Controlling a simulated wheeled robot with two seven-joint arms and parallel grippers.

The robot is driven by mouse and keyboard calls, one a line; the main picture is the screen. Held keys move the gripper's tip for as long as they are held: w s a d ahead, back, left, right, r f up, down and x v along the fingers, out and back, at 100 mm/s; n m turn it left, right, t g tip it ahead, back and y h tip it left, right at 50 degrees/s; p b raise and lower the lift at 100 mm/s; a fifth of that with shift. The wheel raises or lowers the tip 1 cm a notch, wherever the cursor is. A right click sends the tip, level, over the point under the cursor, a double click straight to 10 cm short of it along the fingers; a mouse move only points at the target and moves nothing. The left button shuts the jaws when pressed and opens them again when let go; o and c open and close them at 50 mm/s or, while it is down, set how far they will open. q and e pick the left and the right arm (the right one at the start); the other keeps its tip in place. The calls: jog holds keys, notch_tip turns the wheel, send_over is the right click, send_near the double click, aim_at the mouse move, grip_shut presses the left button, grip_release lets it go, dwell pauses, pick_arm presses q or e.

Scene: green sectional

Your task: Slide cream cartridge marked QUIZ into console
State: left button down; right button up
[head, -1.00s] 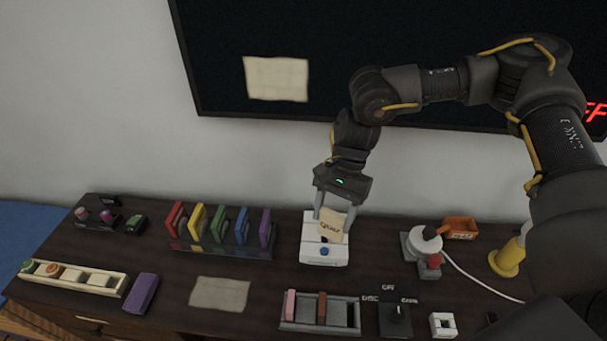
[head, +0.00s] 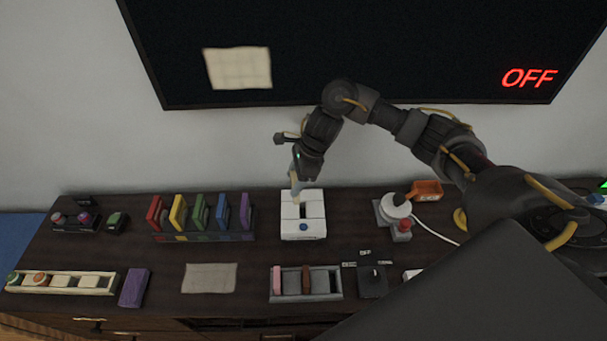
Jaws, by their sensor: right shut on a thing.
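My left gripper is not in view.
Left of the console is a rack of coloured cartridges (head: 205,237). In front are a grey tray (head: 335,284) and a dark switch box (head: 372,283). The screen (head: 400,50) reads OFF.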

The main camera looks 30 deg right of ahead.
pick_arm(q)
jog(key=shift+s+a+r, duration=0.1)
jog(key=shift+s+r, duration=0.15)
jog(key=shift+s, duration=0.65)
pick_arm(e)
jog(key=shift+s+d+f+m+t, duration=0.1)
jog(key=shift+d+f+m+t, duration=0.05)
jog(key=shift+d+f+m, duration=0.4)
jog(key=shift+s+d+f+m+t, duration=0.15)
jog(key=shift+d+f+m, duration=0.15)
jog(key=shift+d, duration=0.3)
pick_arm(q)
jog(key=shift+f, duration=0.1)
pick_arm(e)
jog(key=shift+w, duration=0.1)
